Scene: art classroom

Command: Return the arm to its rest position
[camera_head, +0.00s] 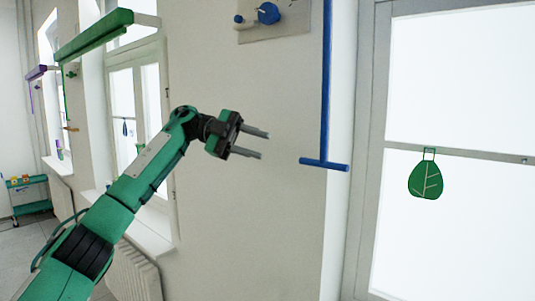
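My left arm comes in from the lower left, green with dark joints, and reaches up in front of the wall. My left gripper (264,145) is at its end, pointing right. Its two grey fingers are spread apart with nothing between them. The fingertips are left of a blue bar with a crosspiece (325,163) and appear apart from it. My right gripper and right arm are not in this view.
A blue vertical pole (326,80) hangs beside the right window. A green leaf-shaped ornament (426,180) hangs at that window. A radiator (133,272) stands below the left windows. A teal cart (30,196) is at far left. Bare wall (255,220) lies below the gripper.

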